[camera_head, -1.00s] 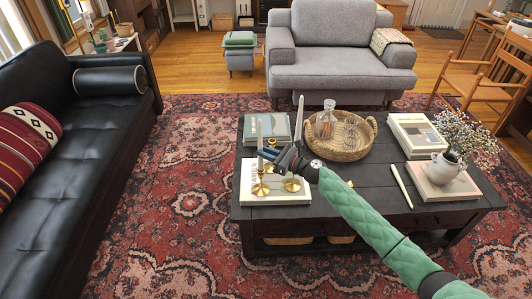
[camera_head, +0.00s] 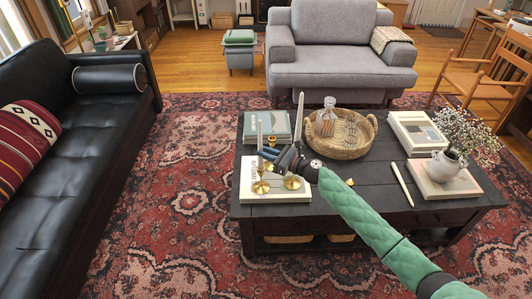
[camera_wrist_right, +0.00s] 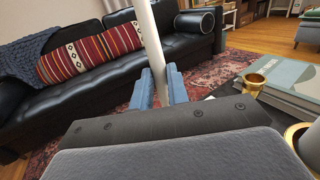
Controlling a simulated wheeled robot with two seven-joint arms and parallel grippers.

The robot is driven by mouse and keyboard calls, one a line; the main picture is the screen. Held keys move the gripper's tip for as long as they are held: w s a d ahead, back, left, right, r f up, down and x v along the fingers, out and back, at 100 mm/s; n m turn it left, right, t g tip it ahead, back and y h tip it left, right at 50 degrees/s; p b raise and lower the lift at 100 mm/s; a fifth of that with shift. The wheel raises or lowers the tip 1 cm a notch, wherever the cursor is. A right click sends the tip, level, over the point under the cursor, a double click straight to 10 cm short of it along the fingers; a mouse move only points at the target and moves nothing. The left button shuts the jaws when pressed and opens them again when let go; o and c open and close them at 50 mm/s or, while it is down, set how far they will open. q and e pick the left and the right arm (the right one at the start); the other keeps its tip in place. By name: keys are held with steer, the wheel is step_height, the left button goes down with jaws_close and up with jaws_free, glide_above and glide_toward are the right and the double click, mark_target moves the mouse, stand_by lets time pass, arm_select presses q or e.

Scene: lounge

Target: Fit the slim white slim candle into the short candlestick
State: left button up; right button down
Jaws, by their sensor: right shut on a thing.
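My right gripper (camera_head: 266,154) is shut on a slim white candle (camera_head: 260,132), held about upright over the left part of the coffee table. In the right wrist view the candle (camera_wrist_right: 149,40) stands between the blue fingers (camera_wrist_right: 157,88). A gold candlestick (camera_head: 260,187) stands below the candle; I cannot tell whether the candle's lower end touches it. Another gold candlestick (camera_head: 292,183) stands just right of it, partly behind my gripper. A second white candle (camera_head: 299,108) rises behind the gripper, its base hidden. A third white candle (camera_head: 402,184) lies on the table. My left gripper is out of view.
The candlesticks stand on a pale book (camera_head: 290,197) on the dark table (camera_head: 350,208). A small gold holder (camera_head: 272,141) is near the green-grey book (camera_head: 280,127). A wicker tray (camera_head: 341,153) with glassware, more books and a flower vase (camera_head: 447,164) take up the back and right.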

steer(key=shift+f+b, duration=0.45)
steer(key=shift+f, duration=0.25)
steer(key=c, duration=1.3)
jaws_free()
steer(key=shift+d, duration=0.1)
steer(key=shift+p+v, duration=0.5)
steer(key=shift+v, duration=2.4)
